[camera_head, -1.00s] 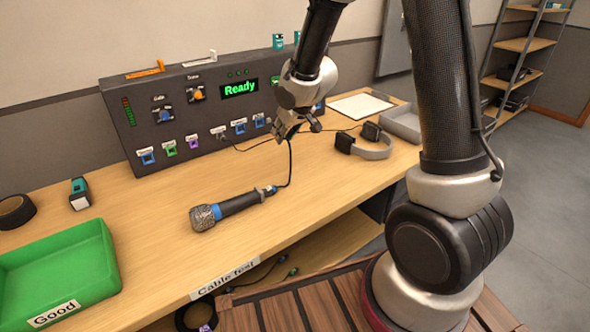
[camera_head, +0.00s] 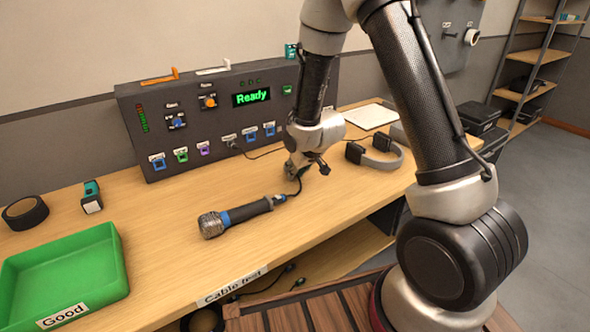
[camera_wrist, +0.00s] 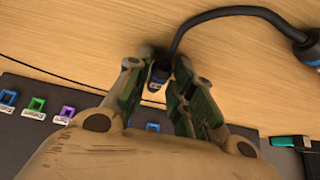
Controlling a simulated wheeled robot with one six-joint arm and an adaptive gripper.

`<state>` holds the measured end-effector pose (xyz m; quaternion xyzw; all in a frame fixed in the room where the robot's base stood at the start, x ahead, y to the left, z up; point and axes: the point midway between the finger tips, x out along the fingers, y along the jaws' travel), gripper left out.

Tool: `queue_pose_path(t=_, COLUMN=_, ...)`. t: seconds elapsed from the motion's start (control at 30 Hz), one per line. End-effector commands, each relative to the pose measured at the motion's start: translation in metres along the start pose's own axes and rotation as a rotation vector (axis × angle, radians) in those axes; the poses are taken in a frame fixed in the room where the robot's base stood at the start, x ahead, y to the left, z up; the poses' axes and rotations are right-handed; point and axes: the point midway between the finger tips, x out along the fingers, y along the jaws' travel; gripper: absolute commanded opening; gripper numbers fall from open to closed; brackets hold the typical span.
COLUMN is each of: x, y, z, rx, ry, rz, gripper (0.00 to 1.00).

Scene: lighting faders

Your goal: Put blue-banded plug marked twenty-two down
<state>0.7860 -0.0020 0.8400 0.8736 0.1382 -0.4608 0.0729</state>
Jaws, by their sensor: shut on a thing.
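My gripper (camera_head: 297,172) is low over the bench, just in front of the panel. In the wrist view its fingers (camera_wrist: 163,95) are shut on a dark plug (camera_wrist: 158,76) with a blue band and a small pale label; the number cannot be read. A black cable (camera_wrist: 180,35) runs from the plug to the right, to the microphone's blue-ringed end (camera_wrist: 312,55). The microphone (camera_head: 235,215) lies on the bench (camera_head: 170,260), its head to the left. In the head view the plug is mostly hidden by my gripper. Whether it touches the wood cannot be told.
The dark panel (camera_head: 150,120) with a green "Ready" display and coloured sockets stands behind. A green tray (camera_head: 100,235) marked "Good" is at the left front. Headphones (camera_head: 378,152) lie right of my gripper. Bare wood is free around the microphone.

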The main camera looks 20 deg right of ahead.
Motion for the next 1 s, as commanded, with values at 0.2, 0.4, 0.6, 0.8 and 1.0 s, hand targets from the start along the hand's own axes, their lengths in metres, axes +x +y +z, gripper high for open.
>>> queue_pose_path(t=0.2, x=0.002, y=0.0, z=0.001, rx=0.0, ry=-0.001, rz=0.0, gripper=0.0)
queue_pose_path(t=0.4, x=0.007, y=0.0, z=0.005, rx=-0.001, ry=-0.002, rz=0.0, gripper=0.0)
queue_pose_path(t=0.6, x=0.011, y=0.0, z=0.009, rx=-0.001, ry=-0.006, rz=-0.001, gripper=0.0)
queue_pose_path(t=0.8, x=0.011, y=0.0, z=0.011, rx=-0.001, ry=-0.011, rz=-0.001, gripper=0.45)
queue_pose_path(t=1.0, x=0.011, y=0.0, z=0.013, rx=0.0, ry=-0.015, rz=0.0, gripper=0.45)
